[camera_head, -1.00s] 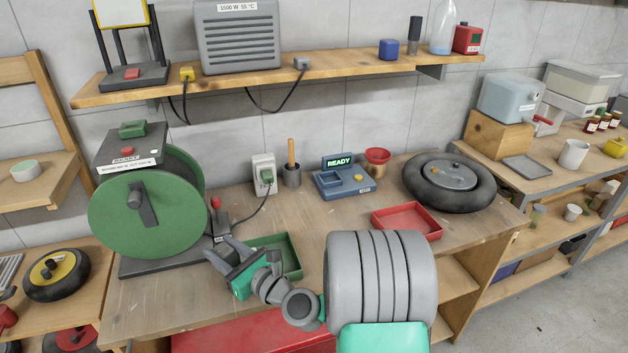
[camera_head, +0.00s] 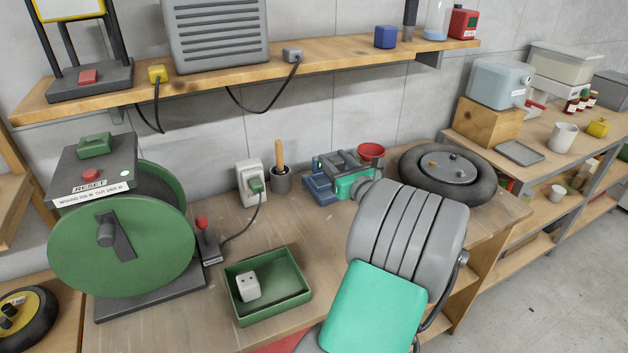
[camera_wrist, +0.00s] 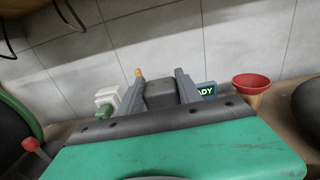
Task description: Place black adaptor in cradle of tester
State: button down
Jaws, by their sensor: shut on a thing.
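My gripper (camera_head: 340,162) is shut on the black adaptor (camera_wrist: 161,94), a dark block between the two fingers in the wrist view. In the head view my gripper is in front of the blue tester (camera_head: 318,190) and hides most of it, including its cradle. The tester's lit display (camera_wrist: 207,90) shows partly behind the right finger in the wrist view. I cannot tell the gap between the adaptor and the cradle.
A red funnel (camera_head: 371,151) stands right beside my gripper, with a tyre (camera_head: 448,175) further right. A tool cup (camera_head: 281,181) and white socket (camera_head: 250,185) stand left. A green tray (camera_head: 268,315) holds a white block (camera_head: 248,286). A shelf (camera_head: 340,67) runs above.

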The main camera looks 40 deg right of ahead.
jog(key=w+d+f, duration=0.2)
jog(key=w+f, duration=0.1)
jog(key=w, duration=0.1)
jog(key=w+d+f, duration=0.3)
jog(key=w, duration=0.1)
jog(key=w+d+f+p, duration=0.1)
jog(key=w+d+f, duration=0.1)
jog(key=w+f, duration=0.1)
jog(key=shift+w+d+f, duration=0.3)
jog(key=shift+w+f, duration=0.1)
jog(key=shift+f, duration=0.15)
notch_tip(320, 180, down, 2)
jog(key=shift+f+p, duration=0.25)
jog(key=shift+p, duration=0.2)
jog(key=shift+f, duration=0.35)
jog(key=c, duration=0.8)
grip_release()
jog(key=shift+r, duration=0.25)
jog(key=b+v, duration=0.1)
jog(key=v, duration=1.1)
jog(key=shift+a+b, duration=0.1)
jog(key=shift+b, duration=0.25)
